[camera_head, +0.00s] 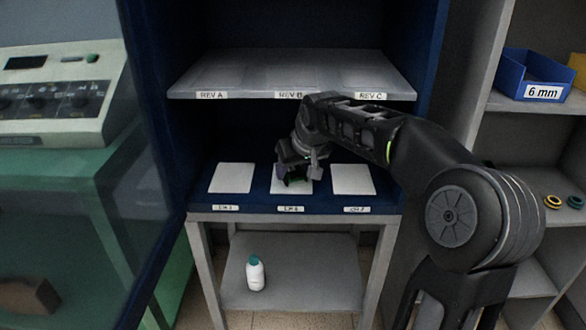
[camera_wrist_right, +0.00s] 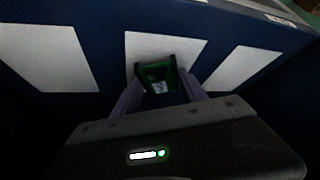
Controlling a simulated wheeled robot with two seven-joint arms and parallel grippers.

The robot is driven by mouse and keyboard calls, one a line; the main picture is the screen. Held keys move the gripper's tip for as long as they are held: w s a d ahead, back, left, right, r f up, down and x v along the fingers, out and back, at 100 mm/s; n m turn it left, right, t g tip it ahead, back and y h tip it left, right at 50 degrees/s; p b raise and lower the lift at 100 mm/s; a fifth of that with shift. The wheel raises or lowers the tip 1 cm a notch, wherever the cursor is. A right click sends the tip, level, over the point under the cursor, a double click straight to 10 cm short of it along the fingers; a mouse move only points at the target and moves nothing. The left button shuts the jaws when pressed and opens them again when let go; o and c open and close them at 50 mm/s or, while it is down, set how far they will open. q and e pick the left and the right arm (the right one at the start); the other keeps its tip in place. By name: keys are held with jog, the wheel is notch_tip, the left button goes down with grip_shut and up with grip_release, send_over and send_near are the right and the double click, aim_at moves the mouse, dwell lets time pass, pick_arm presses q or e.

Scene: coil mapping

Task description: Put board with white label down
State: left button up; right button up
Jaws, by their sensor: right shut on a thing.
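My right gripper (camera_head: 297,174) is over the middle white pad (camera_head: 305,186) on the lower blue shelf. It is shut on a small green board (camera_wrist_right: 157,76), which shows a small white label between the fingers in the right wrist view. In the head view the board (camera_head: 297,182) is mostly hidden by the gripper. The board is over the front part of the middle pad; I cannot tell whether it touches it. The left white pad (camera_head: 232,178) and right white pad (camera_head: 352,179) are bare. My left gripper is not in view.
A grey shelf (camera_head: 290,72) labelled REV A, REV B and REV C lies above my right gripper. A white bottle (camera_head: 255,275) stands on the bottom shelf. A glass door stands open at left. A blue bin (camera_head: 535,76) marked 6 mm sits at right.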

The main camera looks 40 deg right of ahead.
jog(key=shift+f, duration=0.1)
jog(key=shift+f, duration=0.15)
jog(key=o, duration=1.3)
jog(key=shift+o, duration=0.2)
jog(key=shift+s+r, duration=0.1)
jog(key=shift+r, duration=0.4)
jog(key=p+v, duration=0.1)
jog(key=v, duration=0.6)
jog(key=shift+p, duration=0.4)
